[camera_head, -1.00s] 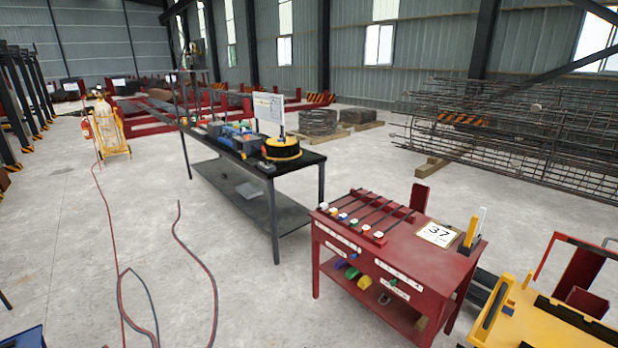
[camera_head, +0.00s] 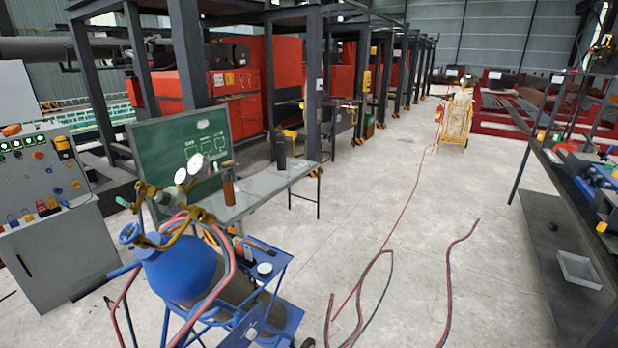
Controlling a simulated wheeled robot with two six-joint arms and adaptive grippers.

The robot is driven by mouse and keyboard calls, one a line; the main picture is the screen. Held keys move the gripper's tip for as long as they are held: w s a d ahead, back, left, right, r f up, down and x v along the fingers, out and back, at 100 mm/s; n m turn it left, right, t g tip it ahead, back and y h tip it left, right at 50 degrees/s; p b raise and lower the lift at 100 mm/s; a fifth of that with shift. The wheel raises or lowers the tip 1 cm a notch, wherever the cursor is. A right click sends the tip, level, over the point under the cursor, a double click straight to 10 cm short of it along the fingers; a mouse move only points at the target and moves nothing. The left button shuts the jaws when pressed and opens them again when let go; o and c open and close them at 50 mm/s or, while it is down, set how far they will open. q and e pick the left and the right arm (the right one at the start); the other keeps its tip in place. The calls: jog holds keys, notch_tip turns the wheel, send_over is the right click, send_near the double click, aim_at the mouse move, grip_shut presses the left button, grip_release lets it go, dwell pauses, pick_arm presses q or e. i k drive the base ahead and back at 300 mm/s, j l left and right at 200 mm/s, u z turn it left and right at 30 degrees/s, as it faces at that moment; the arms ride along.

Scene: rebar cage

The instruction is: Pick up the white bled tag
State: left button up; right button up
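I cannot make out a white bled tag in the head view. A blue gas cylinder (camera_head: 184,266) leans on a blue cart (camera_head: 268,268) at the lower left. Brass valves and round white-faced gauges sit at its top, and red and blue-grey hoses hang around it. Any tag on it is too small or hidden to tell. Neither of my grippers is in view.
A grey control cabinet (camera_head: 52,240) stands at the left. A grey bench (camera_head: 262,190) with a green board (camera_head: 180,150) stands behind the cart. Hoses (camera_head: 360,290) lie on the floor. A dark workbench (camera_head: 570,215) is at the right.

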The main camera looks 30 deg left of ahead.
aim_at(247, 252)
jog(key=i+u, duration=0.2)
jog(key=u, duration=0.25)
jog(key=i+l+u, duration=0.1)
jog(key=u, duration=0.35)
jog(key=i+l+u, duration=0.2)
jog(key=u, duration=0.25)
jog(key=i+l+u, duration=0.25)
jog(key=u, duration=0.2)
jog(key=i+l+u, duration=0.1)
jog(key=l+u, duration=0.2)
jog(key=u, duration=0.15)
jog(key=i+l+u, duration=0.1)
jog(key=l+u, duration=0.5)
jog(key=u, duration=0.25)
jog(key=l+u, duration=0.2)
jog(key=i+l, duration=0.05)
jog(key=l, duration=0.05)
